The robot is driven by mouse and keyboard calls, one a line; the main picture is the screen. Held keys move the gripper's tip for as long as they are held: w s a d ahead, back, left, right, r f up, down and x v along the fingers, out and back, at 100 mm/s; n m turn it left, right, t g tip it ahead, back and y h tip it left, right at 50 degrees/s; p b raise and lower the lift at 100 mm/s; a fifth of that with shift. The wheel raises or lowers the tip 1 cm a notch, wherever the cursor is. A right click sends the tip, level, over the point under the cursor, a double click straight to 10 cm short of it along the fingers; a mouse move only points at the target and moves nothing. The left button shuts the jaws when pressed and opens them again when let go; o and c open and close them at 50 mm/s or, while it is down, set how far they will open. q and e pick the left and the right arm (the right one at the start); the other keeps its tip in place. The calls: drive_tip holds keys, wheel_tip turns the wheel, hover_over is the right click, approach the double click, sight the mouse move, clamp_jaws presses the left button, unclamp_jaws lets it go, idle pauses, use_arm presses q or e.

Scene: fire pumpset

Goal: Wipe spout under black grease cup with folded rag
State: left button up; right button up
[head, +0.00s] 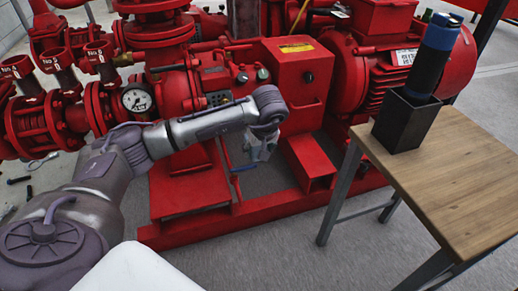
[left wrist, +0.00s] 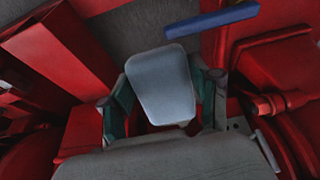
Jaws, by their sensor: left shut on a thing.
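My left gripper (head: 262,148) hangs in front of the red pump frame, pointing down. In the left wrist view its two fingers are closed on the sides of a pale grey-blue flat pad, which looks like the folded rag (left wrist: 161,84). In the head view the rag is small and hard to tell from the fingers. A small dark round cap, possibly the black grease cup (head: 262,74), sits on the red housing above and behind the gripper. A lighter cap (head: 242,77) is beside it. I cannot make out the spout. My right gripper is not in view.
A blue bar (left wrist: 212,20) lies just beyond the rag; it also shows below the gripper (head: 243,168). A wooden table (head: 455,165) at right carries a black holder (head: 404,120) with a blue-and-black cylinder (head: 433,55).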

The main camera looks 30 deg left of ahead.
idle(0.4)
use_arm(q)
drive_tip(key=shift+p, duration=0.3)
drive_tip(key=shift+w+a, duration=0.35)
drive_tip(key=shift+a, duration=0.1)
drive_tip(key=w+a, duration=0.4)
drive_tip(key=shift+a+b, duration=0.4)
drive_tip(key=shift+w+a, duration=0.45)
drive_tip(key=shift+w, duration=0.05)
drive_tip(key=shift+f, duration=0.3)
drive_tip(key=shift+f, duration=0.35)
